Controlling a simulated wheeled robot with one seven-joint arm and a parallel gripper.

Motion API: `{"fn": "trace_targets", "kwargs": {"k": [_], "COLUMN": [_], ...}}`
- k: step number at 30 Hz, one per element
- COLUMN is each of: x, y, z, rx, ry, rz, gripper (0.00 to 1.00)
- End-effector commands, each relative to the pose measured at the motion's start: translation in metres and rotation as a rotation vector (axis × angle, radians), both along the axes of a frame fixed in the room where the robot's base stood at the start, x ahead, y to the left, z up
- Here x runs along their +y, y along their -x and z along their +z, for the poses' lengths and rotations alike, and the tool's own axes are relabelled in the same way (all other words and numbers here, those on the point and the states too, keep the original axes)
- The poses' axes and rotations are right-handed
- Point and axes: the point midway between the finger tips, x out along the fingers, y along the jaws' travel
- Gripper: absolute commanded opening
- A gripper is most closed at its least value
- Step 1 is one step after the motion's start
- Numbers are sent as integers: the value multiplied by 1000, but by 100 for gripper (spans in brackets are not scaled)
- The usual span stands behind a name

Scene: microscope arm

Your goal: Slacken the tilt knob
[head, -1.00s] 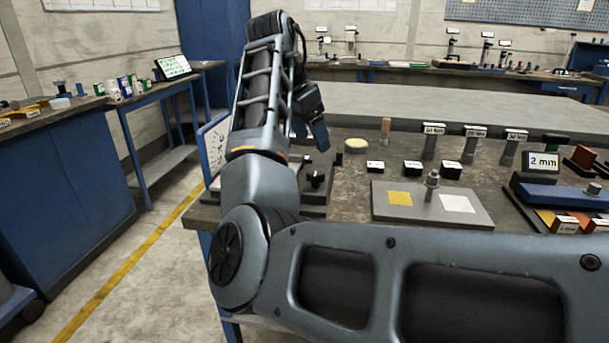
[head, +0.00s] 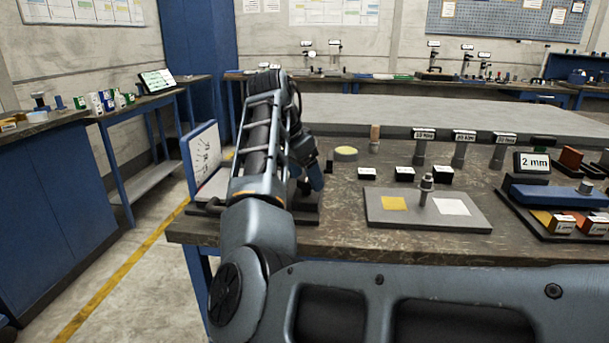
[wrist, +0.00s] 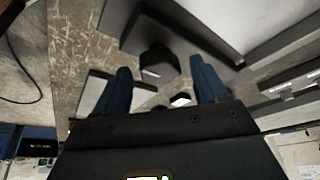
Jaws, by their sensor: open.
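My gripper (head: 314,176) is low over the dark fixture base (head: 305,214) at the table's left end, and my arm hides much of it. In the wrist view my gripper (wrist: 162,82) has two blue fingers spread wide apart. A dark, blocky knob-like part (wrist: 156,60) shows beyond and between the fingertips, beside a dark plate (wrist: 190,35). It appears untouched, and I cannot tell for sure that it is the tilt knob. In the head view the knob is hidden or too dark to make out behind my gripper.
A blue-backed panel with a white marked face (head: 203,160) stands left of my arm. Small black labelled blocks (head: 404,174), a round yellowish pad (head: 345,153) and a grey plate with a post (head: 380,216) lie to the right.

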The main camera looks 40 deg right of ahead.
Motion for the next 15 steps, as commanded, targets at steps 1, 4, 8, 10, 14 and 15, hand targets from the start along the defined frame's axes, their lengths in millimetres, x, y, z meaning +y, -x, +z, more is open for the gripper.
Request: {"fn": "trace_targets", "kwargs": {"k": [1, 4, 8, 10, 14, 15], "x": [0, 0, 0, 0, 0, 0], "y": [0, 0, 0, 0, 0, 0], "z": [0, 0, 0, 0, 0, 0], "rx": [0, 0, 0, 0, 0, 0], "ry": [0, 0, 0, 0, 1, 1], "rz": [0, 0, 0, 0, 0, 0], "gripper": [72, 72, 67, 60, 47, 44]}}
